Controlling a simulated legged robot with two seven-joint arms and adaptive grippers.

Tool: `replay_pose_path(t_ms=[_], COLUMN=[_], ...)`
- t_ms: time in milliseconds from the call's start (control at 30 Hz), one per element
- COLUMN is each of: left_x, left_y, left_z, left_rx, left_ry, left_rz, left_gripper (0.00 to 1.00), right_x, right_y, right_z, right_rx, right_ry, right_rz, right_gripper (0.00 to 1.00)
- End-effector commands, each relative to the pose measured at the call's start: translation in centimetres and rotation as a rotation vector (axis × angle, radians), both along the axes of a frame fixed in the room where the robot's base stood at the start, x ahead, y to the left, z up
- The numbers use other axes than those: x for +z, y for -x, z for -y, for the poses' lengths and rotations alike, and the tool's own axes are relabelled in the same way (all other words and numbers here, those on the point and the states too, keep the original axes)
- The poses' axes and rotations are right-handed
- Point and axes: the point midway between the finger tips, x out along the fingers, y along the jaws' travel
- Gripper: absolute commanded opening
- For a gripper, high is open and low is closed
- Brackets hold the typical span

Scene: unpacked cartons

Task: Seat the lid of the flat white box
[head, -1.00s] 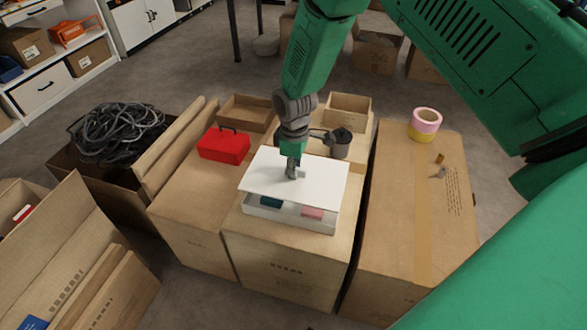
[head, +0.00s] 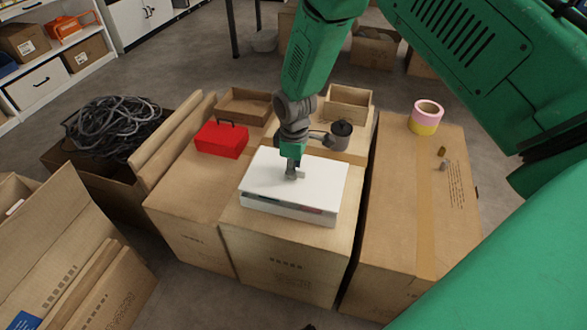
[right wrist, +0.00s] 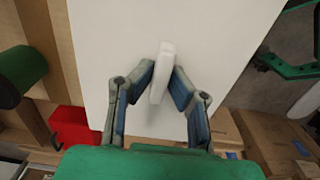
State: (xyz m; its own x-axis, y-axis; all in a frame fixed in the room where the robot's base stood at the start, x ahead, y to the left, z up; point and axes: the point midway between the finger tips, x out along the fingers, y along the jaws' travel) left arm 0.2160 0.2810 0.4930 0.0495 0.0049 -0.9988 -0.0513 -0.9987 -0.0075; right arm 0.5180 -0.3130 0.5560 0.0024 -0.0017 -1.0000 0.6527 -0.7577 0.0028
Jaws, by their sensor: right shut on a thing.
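The flat white box (head: 270,213) stands on the middle carton. Its white lid (head: 320,185) lies over it, nearly level, with a narrow dark gap along the front in which a bit of the coloured contents shows. My right gripper (head: 291,174) is above the lid, shut on its handle. In the right wrist view the two fingers (right wrist: 163,88) close on the white upright handle (right wrist: 161,70) of the lid (right wrist: 115,30). Whether the lid's back edge touches the box is hidden. My left gripper is not in view.
A tape roll (head: 426,118) and small bits lie on the right carton (head: 400,200). A carton of dark cable (head: 115,128) stands at left.

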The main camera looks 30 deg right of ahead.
Motion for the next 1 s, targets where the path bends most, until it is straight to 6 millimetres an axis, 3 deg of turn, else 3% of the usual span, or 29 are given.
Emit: replay_pose_path(t_ms=[1000], left_x=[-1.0], left_y=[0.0], left_z=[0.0], left_rx=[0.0], left_ry=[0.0], left_rz=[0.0], left_gripper=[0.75], right_x=[-2.1], right_y=[0.0], right_z=[0.0], right_rx=[-0.001], right_ry=[-0.001], right_rz=[-0.001], right_gripper=[0.0])
